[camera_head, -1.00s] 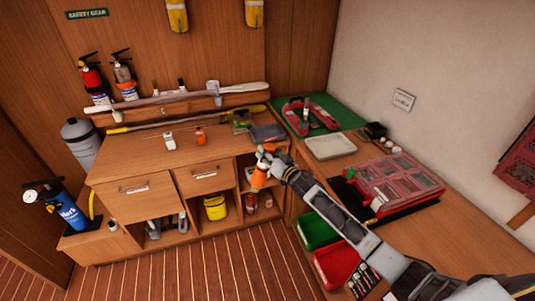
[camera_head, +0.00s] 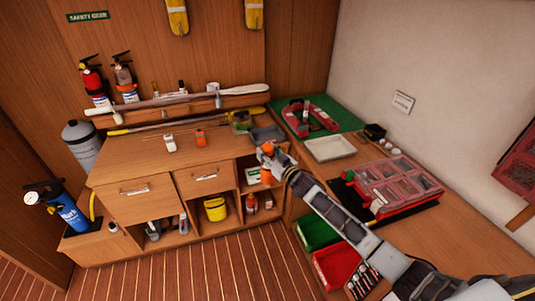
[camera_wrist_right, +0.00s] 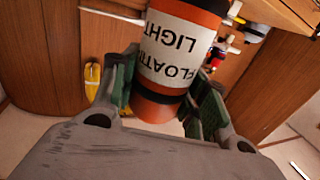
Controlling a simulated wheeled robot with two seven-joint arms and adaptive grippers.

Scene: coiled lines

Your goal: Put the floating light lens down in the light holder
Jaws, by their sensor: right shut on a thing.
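The floating light lens (camera_head: 266,177) is an orange cylinder in the head view, beside the right end of the wooden cabinet. The right wrist view shows it large (camera_wrist_right: 172,60), with a white band lettered "FLOATING LIGHT". My right gripper (camera_head: 271,160) is shut on it, with green-padded fingers on either side (camera_wrist_right: 160,108). I cannot tell for certain which thing is the light holder. A pale cup-like fitting (camera_head: 213,90) stands on the back ledge of the cabinet. My left gripper is not in view.
A grey bin (camera_head: 267,133) stands on the cabinet top close behind my right gripper. A white tray (camera_head: 330,148) and a red organiser case (camera_head: 392,186) lie on the right bench. Open shelves (camera_head: 252,205) lie below the gripper.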

